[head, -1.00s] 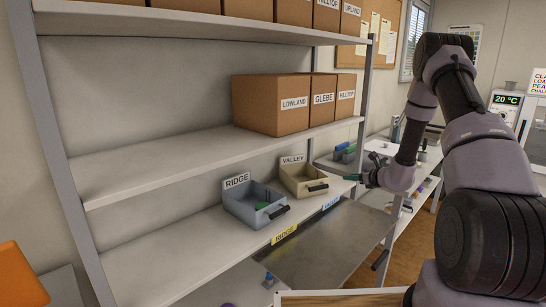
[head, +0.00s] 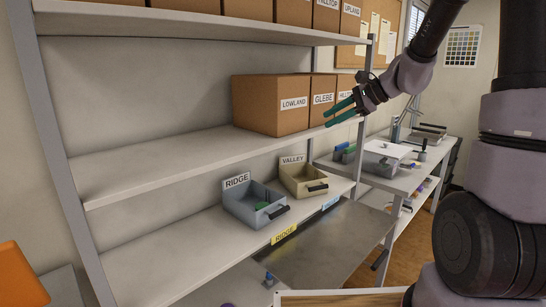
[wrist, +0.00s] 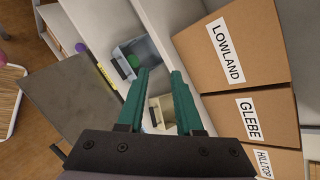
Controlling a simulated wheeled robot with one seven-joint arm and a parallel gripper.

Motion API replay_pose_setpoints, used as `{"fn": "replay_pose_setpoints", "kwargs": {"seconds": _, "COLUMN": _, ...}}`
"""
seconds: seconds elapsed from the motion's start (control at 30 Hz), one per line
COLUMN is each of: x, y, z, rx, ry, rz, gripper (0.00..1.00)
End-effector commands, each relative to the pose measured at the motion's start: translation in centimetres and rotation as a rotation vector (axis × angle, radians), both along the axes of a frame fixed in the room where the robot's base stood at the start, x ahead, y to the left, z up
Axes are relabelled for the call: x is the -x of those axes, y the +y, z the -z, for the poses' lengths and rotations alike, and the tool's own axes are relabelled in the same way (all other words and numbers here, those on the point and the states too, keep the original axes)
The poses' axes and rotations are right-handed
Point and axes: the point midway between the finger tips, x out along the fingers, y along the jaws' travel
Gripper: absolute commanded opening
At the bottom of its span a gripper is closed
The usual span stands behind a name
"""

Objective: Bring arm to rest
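My gripper (head: 342,109) is raised at the right in the head view, in front of the GLEBE and HILLTOP boxes at the height of the middle shelf. Its two green fingers are apart with nothing between them. In the wrist view my gripper (wrist: 160,85) also shows open and empty, above the grey bin and the cream bin. My arm is lifted along the right side of the head view.
Cardboard boxes (head: 270,105) stand on the middle shelf, close to my gripper. The grey RIDGE bin (head: 240,208), holding something green, and the cream VALLEY bin (head: 296,186) sit on the lower shelf. A side bench (head: 405,182) with a clear box stands behind at right.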

Motion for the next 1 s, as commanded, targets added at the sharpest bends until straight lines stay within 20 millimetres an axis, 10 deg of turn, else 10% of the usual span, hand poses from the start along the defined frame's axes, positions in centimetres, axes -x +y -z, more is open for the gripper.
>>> {"fn": "replay_pose_setpoints", "kwargs": {"seconds": 0.5, "x": 19.0, "y": -3.7, "z": -6.9, "rx": 0.755, "ry": -0.397, "rz": -0.433, "gripper": 0.35}}
{"fn": "replay_pose_setpoints", "kwargs": {"seconds": 1.0, "x": 23.8, "y": -7.4, "z": -8.0, "rx": 1.059, "ry": -0.534, "rz": -0.514, "gripper": 0.35}}
